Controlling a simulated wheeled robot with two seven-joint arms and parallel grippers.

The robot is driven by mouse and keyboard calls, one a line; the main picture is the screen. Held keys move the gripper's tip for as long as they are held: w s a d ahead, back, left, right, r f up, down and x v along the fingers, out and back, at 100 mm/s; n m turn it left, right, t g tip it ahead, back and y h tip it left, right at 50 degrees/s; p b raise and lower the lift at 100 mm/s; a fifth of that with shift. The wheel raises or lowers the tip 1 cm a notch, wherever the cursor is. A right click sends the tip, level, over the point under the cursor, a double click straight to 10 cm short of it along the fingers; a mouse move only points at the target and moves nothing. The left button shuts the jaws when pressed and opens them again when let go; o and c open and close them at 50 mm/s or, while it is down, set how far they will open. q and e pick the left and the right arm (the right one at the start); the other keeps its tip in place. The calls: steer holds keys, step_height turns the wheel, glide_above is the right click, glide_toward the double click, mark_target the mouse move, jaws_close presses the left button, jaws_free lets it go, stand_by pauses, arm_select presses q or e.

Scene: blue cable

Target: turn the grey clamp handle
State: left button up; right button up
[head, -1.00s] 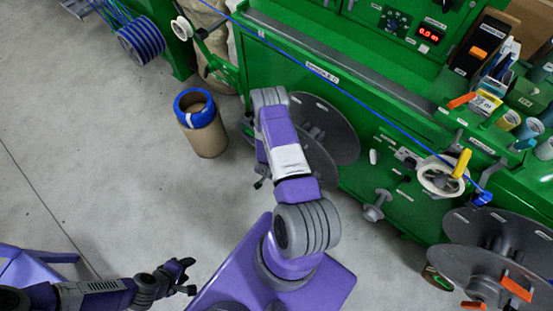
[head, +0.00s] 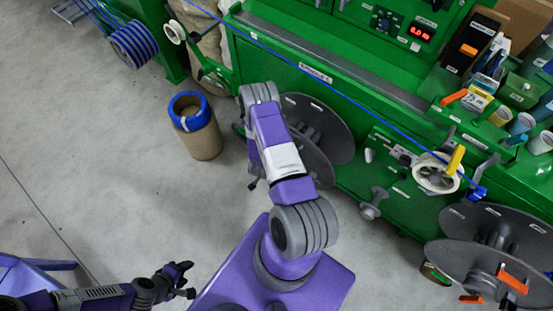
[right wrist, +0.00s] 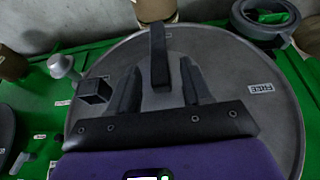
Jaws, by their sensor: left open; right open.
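In the right wrist view, a dark grey bar (right wrist: 159,56), which looks like the clamp handle, stands upright in the picture in front of a large grey reel disc (right wrist: 225,65). My right gripper (right wrist: 158,82) is open, with one finger on each side of the bar's lower end; I cannot tell whether they touch it. The disc carries a FREE label (right wrist: 262,88). In the head view, the reel (head: 330,135) is partly behind my right arm, and the right gripper and the bar are hidden. My left gripper (head: 182,279) is open and empty, low at the left above the floor.
The green machine (head: 290,75) fills the upper right, with a blue cable (head: 330,90) running along it. A second reel (head: 480,260) with orange handles is at the lower right.

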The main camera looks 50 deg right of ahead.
steer(key=v, duration=0.4)
steer(key=shift+a+r, duration=0.1)
steer(key=shift+r, duration=0.15)
steer(key=a+r+n+y+b, duration=0.1)
steer(key=a+r+n+y, duration=0.2)
steer(key=a+n, duration=0.4)
steer(key=a+r+n+y+b, duration=0.1)
steer(key=a+r+n+y, duration=0.3)
steer(key=a, duration=1.7)
steer(key=n+y, duration=0.1)
steer(key=n, duration=0.3)
steer(key=shift+s+a+r+t, duration=0.15)
steer(key=shift+s+r+t, duration=0.05)
steer(key=shift+s+t, duration=0.1)
steer(key=shift+y, duration=0.3)
